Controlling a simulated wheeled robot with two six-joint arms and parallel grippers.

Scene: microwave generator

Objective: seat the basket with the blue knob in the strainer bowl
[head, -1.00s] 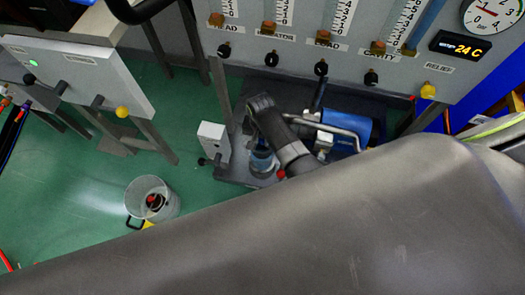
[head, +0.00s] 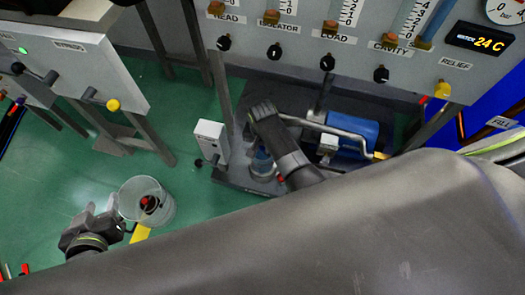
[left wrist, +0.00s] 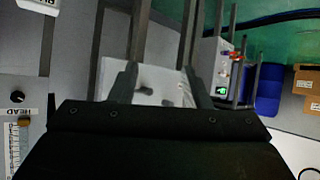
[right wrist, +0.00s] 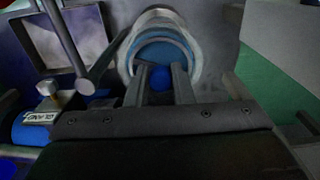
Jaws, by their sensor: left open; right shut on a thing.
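My right gripper (right wrist: 160,80) is shut on the blue knob (right wrist: 160,80) of the basket. In the right wrist view the knob is in front of a blue round face inside the grey rim of the strainer bowl (right wrist: 128,62). I cannot tell how deep the basket sits. In the head view the bowl (head: 262,163) shows partly beside my right arm, which hides that gripper's fingertips. My left gripper (head: 103,208) is open and empty, close to the left of the clear bucket; its fingers also show apart in the left wrist view (left wrist: 160,85).
The clear bucket (head: 160,211) stands on the green floor with a dark and red thing (head: 149,203) inside. A small white box (head: 209,141) stands left of the bowl. A blue cylinder (head: 352,131) and a bent pipe (head: 328,125) lie right of it. The valve panel (head: 300,38) is behind.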

